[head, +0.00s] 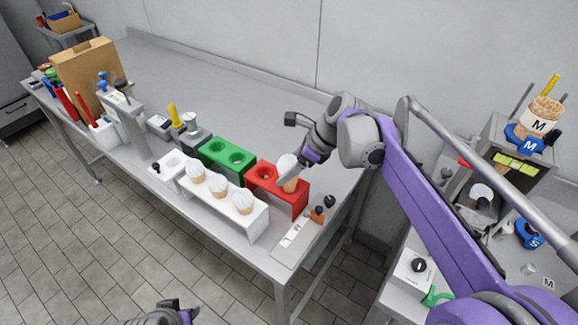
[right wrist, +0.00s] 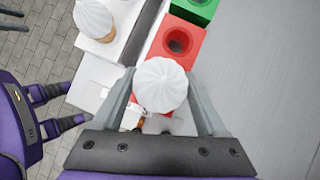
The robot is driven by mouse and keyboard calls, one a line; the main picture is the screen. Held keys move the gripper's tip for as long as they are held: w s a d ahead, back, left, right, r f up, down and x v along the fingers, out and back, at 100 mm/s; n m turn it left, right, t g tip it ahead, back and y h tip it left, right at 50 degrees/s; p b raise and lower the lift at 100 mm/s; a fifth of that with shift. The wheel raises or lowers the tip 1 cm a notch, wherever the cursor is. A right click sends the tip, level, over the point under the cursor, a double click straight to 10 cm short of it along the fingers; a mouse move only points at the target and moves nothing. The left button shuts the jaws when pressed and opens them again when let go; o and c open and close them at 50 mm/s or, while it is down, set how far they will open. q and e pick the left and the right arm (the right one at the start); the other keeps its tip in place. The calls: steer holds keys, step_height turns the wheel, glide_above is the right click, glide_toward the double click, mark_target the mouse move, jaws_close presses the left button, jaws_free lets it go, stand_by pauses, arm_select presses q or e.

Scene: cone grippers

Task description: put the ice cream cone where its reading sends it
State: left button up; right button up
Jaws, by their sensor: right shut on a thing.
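My right gripper (head: 288,174) is shut on an ice cream cone (head: 288,161) with a white top. In the right wrist view the cone's top (right wrist: 160,84) sits between the two fingers. The cone is upright at the right end of the red block (head: 262,184), whose left hole (right wrist: 178,42) is empty. I cannot tell whether the cone's tip is in the right hole, which is hidden. The green block (head: 214,163) has two empty holes. My left gripper (right wrist: 68,107) is open and empty, low in front of the table.
A white rack (head: 228,212) holds three cones in front of the blocks. A small scale-like device (head: 158,126), a grey post (head: 128,122) and a cardboard box (head: 88,75) stand to the left. A grey plate (head: 296,240) lies right. The table's back is clear.

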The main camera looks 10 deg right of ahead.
steer(key=shift+f+b, duration=0.3)
steer(key=shift+f, duration=0.3)
steer(key=o, duration=0.9)
steer(key=v, duration=1.1)
steer(key=shift+p, duration=0.3)
steer(key=shift+a, duration=0.1)
steer(key=s+d+f+n+t+h+p, duration=0.1)
steer(key=s+f+n+h, duration=0.2)
steer(key=s+f+n, duration=0.5)
steer(key=s+d+f+n+t+h+p, duration=0.1)
steer(key=s+f+n+h+p, duration=0.1)
steer(key=s+f+n, duration=0.7)
steer(key=s+n+h, duration=0.1)
steer(key=s+n, duration=0.4)
steer(key=n, duration=0.1)
steer(key=shift+d+f+t, duration=0.25)
steer(key=shift+d+t, duration=0.05)
steer(key=shift+d, duration=0.05)
